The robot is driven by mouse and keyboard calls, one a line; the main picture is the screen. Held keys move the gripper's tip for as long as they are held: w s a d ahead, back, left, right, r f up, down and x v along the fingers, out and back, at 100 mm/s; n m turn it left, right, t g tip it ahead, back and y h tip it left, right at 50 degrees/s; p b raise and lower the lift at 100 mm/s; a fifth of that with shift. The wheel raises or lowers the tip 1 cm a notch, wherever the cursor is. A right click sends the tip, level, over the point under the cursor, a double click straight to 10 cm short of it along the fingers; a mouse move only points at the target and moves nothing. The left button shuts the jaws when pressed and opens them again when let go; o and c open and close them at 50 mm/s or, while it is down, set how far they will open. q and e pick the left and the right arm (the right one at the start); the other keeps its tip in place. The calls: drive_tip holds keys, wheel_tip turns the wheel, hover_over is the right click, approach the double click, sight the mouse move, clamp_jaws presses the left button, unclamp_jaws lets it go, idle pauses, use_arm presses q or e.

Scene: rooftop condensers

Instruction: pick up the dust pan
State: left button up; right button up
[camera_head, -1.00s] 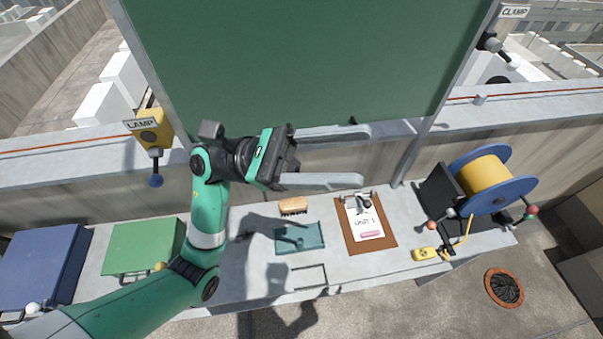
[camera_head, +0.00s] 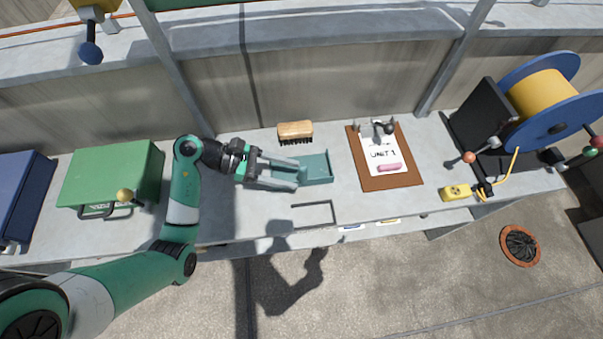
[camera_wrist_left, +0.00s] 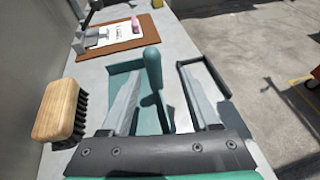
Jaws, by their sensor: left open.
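The teal dust pan (camera_head: 317,169) lies on the grey bench, to the left of the clipboard in the head view. In the left wrist view the dust pan (camera_wrist_left: 119,78) shows its handle (camera_wrist_left: 153,68) standing up between my fingers. My left gripper (camera_head: 297,174) is open, low over the pan, with one finger on each side of the handle. In the left wrist view the fingers of the gripper (camera_wrist_left: 165,105) are apart and show a gap beside the handle. Whether either finger touches the pan is unclear. My right gripper is not in view.
A wooden brush (camera_head: 295,131) lies behind the pan. A clipboard (camera_head: 405,180) is to the right, and a metal bracket (camera_head: 313,214) is in front near the bench edge. A green case (camera_head: 112,172) stands left; a cable reel (camera_head: 540,100) stands right.

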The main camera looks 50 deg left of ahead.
use_arm(q)
drive_tip(key=shift+x, duration=1.05)
drive_tip(key=shift+w+f+b, duration=0.1)
drive_tip(key=shift+w+b, duration=0.15)
drive_tip(key=shift+b, duration=0.05)
drive_tip(key=x, duration=0.2)
drive_tip(key=b+x, duration=0.1)
drive_tip(key=x, duration=0.1)
drive_tip(key=shift+w+d+b, duration=0.1)
drive_tip(key=shift+w+b, duration=0.2)
drive_tip(key=shift+w, duration=0.2)
clamp_jaws()
